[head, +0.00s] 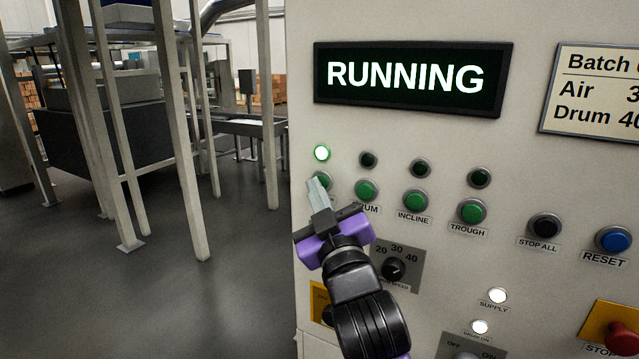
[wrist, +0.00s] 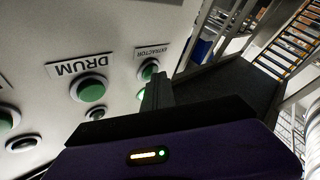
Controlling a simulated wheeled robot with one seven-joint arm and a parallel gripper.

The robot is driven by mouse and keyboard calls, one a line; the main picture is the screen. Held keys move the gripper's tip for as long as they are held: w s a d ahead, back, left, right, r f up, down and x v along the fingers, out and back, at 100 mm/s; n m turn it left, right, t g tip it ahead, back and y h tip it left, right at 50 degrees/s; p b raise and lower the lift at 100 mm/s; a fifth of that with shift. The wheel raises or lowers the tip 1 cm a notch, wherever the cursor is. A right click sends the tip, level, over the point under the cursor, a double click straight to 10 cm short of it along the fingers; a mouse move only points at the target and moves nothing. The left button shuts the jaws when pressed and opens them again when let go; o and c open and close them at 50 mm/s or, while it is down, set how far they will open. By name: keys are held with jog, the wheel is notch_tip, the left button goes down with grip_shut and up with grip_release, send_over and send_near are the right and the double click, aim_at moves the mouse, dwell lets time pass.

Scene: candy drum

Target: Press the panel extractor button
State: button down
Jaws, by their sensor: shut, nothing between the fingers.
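The extractor button (head: 322,178) is a green round button at the left end of the panel's green row, partly hidden by my fingertips in the head view. In the wrist view the extractor button (wrist: 148,69) shows beside its EXTRACTOR label (wrist: 151,52), its edge just past my fingers. My gripper (head: 315,184) is shut and empty, its fingertips at the button's lower edge in the head view. Contact cannot be told. The display (head: 408,79) reads RUNNING.
Drum (head: 367,190), incline (head: 415,201) and trough (head: 472,211) buttons run to the right, with dark lamps above. Stop all (head: 545,227), reset (head: 613,239) and a red stop button (head: 620,335) stand farther right. A speed knob (head: 394,269) is near my wrist.

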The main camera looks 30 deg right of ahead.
jog(key=shift+s+a, duration=0.5)
jog(key=shift+a, duration=0.1)
jog(key=s+a, duration=0.1)
jog(key=a, duration=0.1)
jog(key=s+a+b, duration=0.1)
jog(key=s+a, duration=0.1)
dwell(0.7)
dwell(0.6)
